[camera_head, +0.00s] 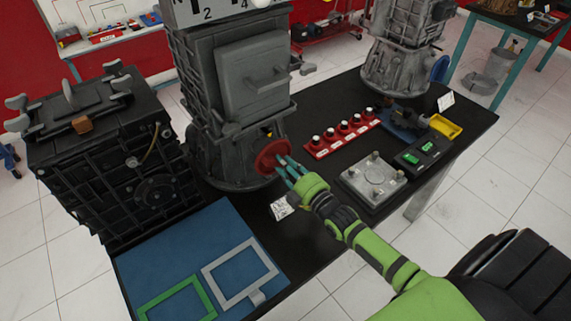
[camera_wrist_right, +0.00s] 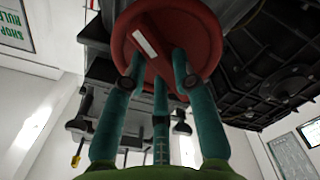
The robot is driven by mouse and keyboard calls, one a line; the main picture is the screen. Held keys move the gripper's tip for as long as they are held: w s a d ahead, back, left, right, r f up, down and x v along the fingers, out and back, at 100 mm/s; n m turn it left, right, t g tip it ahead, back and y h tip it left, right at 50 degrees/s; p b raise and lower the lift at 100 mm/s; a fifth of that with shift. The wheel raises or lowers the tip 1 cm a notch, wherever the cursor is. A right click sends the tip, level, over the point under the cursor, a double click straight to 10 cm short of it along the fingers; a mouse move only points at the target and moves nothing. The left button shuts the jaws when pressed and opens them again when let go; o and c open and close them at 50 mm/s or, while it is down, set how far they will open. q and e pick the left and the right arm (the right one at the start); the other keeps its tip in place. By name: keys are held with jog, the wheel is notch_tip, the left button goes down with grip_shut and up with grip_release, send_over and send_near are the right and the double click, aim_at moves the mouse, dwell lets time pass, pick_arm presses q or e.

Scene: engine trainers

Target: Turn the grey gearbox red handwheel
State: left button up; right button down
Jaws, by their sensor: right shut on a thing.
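The grey gearbox (camera_head: 222,110) stands upright on the black bench. Its red handwheel (camera_head: 271,154) is low on the side facing right. My right gripper (camera_head: 286,166) comes from the lower right, its teal fingers at the wheel's rim. In the right wrist view the red handwheel (camera_wrist_right: 168,40) fills the top middle, with a white mark on its face. There the right gripper's fingers (camera_wrist_right: 160,75) are shut on the wheel. The back of the wheel and the exact contact points are partly hidden. My left gripper is not in view.
A black ribbed gearbox (camera_head: 110,160) stands left. A blue mat (camera_head: 180,250) with green and grey frames lies in front. A red strip of knobs (camera_head: 342,135), a metal plate (camera_head: 373,180) and a yellow tray (camera_head: 446,126) lie right. A small white card (camera_head: 282,208) lies near the wheel.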

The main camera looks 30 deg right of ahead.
jog(key=m, duration=1.6)
jog(key=shift+a+f, duration=0.25)
jog(key=shift+f, duration=0.15)
jog(key=c, duration=1)
grip_release()
